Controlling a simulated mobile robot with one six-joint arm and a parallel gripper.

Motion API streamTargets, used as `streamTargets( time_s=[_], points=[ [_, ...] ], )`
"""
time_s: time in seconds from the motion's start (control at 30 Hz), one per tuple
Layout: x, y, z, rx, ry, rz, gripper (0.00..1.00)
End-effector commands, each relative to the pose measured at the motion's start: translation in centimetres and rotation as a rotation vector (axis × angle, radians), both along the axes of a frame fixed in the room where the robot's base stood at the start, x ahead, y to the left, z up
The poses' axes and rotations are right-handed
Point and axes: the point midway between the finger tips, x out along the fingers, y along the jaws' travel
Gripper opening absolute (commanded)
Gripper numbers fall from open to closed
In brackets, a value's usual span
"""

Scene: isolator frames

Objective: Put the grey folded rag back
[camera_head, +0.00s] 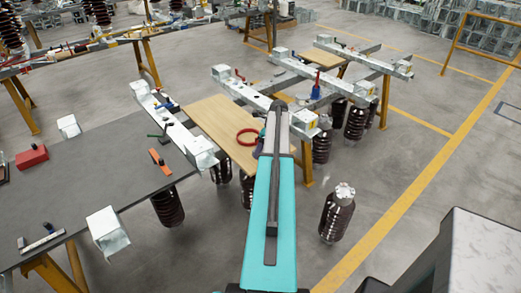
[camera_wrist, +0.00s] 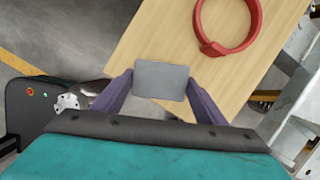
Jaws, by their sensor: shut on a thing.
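In the wrist view my gripper (camera_wrist: 160,88) is shut on the grey folded rag (camera_wrist: 161,80), a small flat rectangle between the two purple fingers. The rag shows over the light wooden board (camera_wrist: 217,72); I cannot tell whether it touches the board.
A red ring (camera_head: 247,137) lies on the board and shows in the wrist view (camera_wrist: 254,40). Galvanised beams (camera_head: 255,97) flank the board. A grey table (camera_head: 90,150) with tools stands left. A dark insulator (camera_head: 337,215) stands on the floor at right.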

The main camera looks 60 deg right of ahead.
Motion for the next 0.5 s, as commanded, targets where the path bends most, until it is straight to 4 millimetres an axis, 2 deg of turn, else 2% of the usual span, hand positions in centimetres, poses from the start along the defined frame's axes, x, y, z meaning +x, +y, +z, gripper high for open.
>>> streamTargets(
  time_s=[0.2, 0.5],
  points=[
    [1.8, -1.5, -0.1, -0.001, 0.0, 0.001, 0.48],
    [2.1, -1.7, -0.2, -0.001, 0.0, 0.0, 0.48]
  ],
)
